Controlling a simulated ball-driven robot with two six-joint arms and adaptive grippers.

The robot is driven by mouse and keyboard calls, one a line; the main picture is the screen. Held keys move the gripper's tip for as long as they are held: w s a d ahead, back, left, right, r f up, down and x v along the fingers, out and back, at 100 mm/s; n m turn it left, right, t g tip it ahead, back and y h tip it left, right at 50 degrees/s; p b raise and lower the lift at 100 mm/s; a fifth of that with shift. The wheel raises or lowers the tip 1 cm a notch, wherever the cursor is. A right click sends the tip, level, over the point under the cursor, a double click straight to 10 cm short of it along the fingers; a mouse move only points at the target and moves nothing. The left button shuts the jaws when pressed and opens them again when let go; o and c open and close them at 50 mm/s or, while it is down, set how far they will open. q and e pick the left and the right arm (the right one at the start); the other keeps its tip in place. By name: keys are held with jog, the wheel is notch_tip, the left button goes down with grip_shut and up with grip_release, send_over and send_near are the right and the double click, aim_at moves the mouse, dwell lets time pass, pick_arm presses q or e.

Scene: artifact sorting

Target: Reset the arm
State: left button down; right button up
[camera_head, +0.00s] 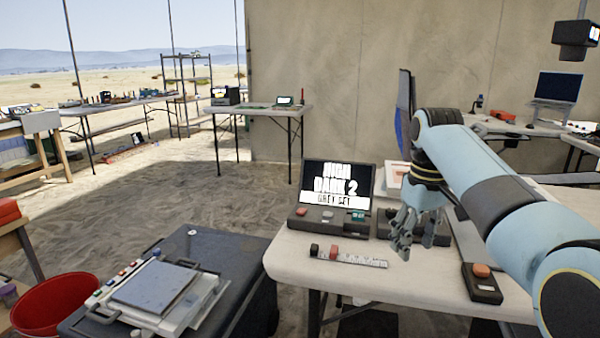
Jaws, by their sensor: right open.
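My right arm comes in from the right, light blue with dark bands, and reaches over the white table (300,265). My right gripper (402,240) hangs fingers down above the table, open, with nothing seen between its fingers. It is in front of a dark device (440,237) on the table and partly hides it. My left gripper is not in the picture.
A console with a lit screen (337,186) stands left of the gripper. A ruler-like strip (352,259) with small blocks lies in front. A box with an orange button (482,283) sits near the table's right front. A dark case (240,265) and red bucket (55,300) are left.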

jog(key=shift+m+t, duration=0.3)
jog(key=shift+m, duration=0.3)
jog(key=s+d+f, duration=0.1)
jog(key=s+f, duration=0.1)
jog(key=s+d+f, duration=0.1)
jog(key=s+f, duration=0.4)
jog(key=s, duration=0.1)
jog(key=shift+s+d+f, duration=0.25)
jog(key=shift+d, duration=0.15)
jog(key=s+d+f, duration=0.2)
jog(key=s+f, duration=0.1)
jog(key=s, duration=0.6)
jog(key=s+r+m+t, duration=0.1)
jog(key=s+r, duration=0.2)
jog(key=s, duration=0.8)
jog(key=s+r+m+t, duration=0.1)
jog(key=s+r, duration=0.1)
jog(key=s, duration=0.8)
jog(key=s+d+f+g+h, duration=0.1)
jog(key=d+f, duration=0.1)
jog(key=f, duration=1)
jog(key=s+d+f, duration=0.1)
jog(key=f, duration=1.1)
jog(key=s+d+f+g, duration=0.1)
jog(key=s+f, duration=1.6)
jog(key=s, duration=0.2)
jog(key=shift+s+f+g, duration=0.15)
jog(key=shift+s+g, duration=0.1)
jog(key=shift+g, duration=0.05)
